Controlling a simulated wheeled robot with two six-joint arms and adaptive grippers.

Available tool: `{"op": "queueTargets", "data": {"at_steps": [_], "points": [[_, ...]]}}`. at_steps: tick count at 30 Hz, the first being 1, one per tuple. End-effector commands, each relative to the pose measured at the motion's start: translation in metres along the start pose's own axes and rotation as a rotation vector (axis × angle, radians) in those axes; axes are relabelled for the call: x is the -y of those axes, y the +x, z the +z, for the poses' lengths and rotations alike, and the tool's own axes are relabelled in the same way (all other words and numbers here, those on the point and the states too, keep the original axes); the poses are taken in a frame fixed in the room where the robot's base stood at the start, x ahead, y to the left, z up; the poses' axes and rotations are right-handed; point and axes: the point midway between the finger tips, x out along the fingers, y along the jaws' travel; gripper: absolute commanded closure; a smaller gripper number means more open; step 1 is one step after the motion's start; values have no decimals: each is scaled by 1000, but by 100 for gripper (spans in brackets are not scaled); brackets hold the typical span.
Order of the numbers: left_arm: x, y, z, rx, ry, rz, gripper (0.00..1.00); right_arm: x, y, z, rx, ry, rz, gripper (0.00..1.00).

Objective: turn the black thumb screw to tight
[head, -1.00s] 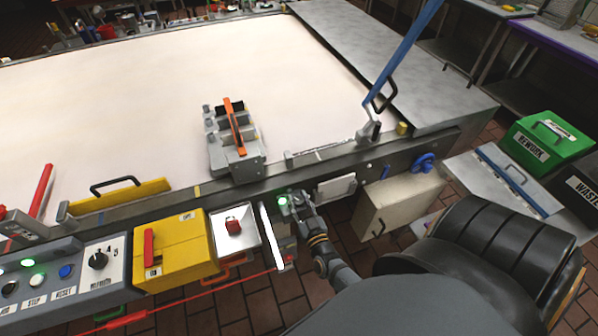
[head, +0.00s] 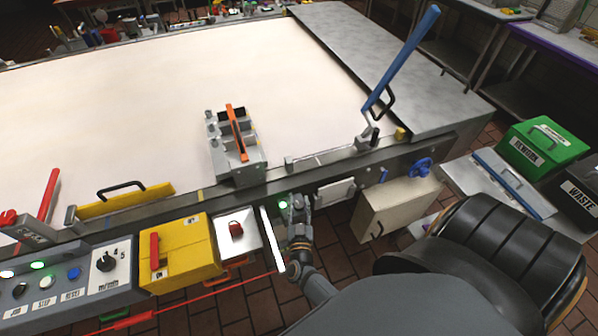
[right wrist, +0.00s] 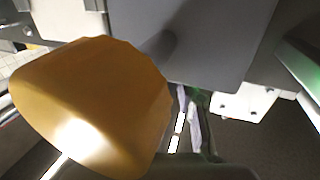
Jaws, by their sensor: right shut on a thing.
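My right gripper (head: 297,203) is at the front face of the machine, beside a small green light (head: 283,204). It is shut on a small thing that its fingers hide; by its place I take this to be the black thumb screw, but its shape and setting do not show. In the right wrist view a large gold-brown faceted piece fills the left side, very close to the camera; I cannot tell what it is. The jaw tips do not show clearly there. My left gripper is not in view.
A white bar (head: 272,240) and a panel with a red button (head: 236,229) stand just left of my gripper. A yellow box (head: 185,252) is farther left. A white plate (head: 336,191) and a beige box (head: 395,207) are to the right. The grey block (head: 238,172) stands above.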

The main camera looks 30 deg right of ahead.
Motion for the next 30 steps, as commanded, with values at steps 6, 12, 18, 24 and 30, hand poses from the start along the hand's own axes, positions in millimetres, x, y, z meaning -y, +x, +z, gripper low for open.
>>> {"op": "queueTargets", "data": {"at_steps": [6,12,18,24,30], "points": [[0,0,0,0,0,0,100,0,0,0,-1,0,-1,61],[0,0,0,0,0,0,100,0,0,0,0,0,-1,44],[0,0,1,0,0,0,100,0,0,0,0,0,-3,44],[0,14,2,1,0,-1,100,-3,0,5,-2,-7,-131,44],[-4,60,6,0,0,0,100,-3,0,13,-4,-13,-435,44]]}}
